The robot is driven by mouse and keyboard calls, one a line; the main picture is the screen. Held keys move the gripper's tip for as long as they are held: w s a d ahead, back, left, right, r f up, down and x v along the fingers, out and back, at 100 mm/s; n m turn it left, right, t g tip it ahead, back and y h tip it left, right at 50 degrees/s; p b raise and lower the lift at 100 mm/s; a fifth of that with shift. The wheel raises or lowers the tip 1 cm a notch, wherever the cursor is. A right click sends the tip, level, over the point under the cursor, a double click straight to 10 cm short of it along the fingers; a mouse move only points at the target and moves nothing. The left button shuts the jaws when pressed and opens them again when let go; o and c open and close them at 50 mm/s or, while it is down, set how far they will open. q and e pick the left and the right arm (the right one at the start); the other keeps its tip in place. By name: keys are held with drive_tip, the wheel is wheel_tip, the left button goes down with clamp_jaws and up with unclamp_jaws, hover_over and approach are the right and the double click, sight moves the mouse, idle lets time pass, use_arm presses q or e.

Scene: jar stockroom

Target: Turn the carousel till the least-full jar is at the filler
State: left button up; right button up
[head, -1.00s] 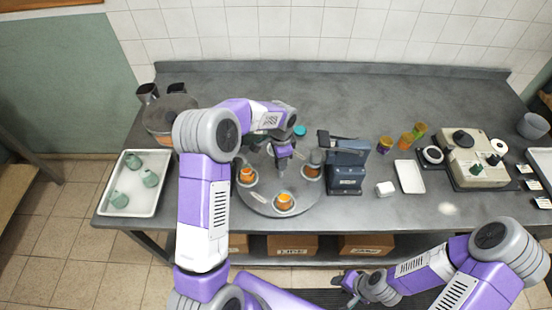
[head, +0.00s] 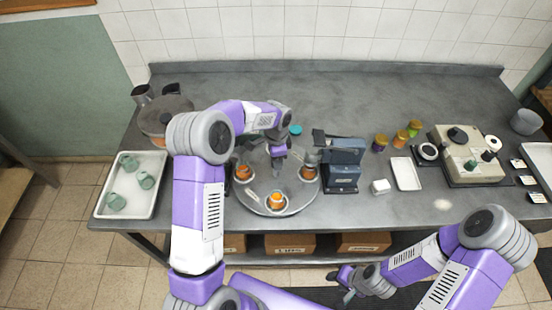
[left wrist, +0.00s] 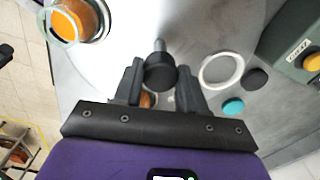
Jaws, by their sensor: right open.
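The round grey carousel (head: 256,190) stands on the counter. It carries an orange-filled left jar (head: 243,174), a front jar (head: 277,200) and a right jar (head: 308,173); their exact fill levels are too small to compare. The right jar is beside the blue filler (head: 342,178). My left gripper (head: 280,163) is over the carousel. In the left wrist view its fingers are close on both sides of a dark knob (left wrist: 160,73) on a post. An orange jar (left wrist: 75,20) shows at the top left there. My right gripper (head: 345,283) is open and empty, in front of the counter.
Several small coloured jars, a white dish (head: 406,174) and a beige machine (head: 470,150) stand at the right. A teal lid (head: 295,130) lies behind the carousel. The back of the counter is mostly clear.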

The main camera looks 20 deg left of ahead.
use_arm(q)
drive_tip(key=o, duration=0.4)
wheel_tip(320, 180, up, 8)
drive_tip(key=shift+f, duration=0.15)
idle(0.7)
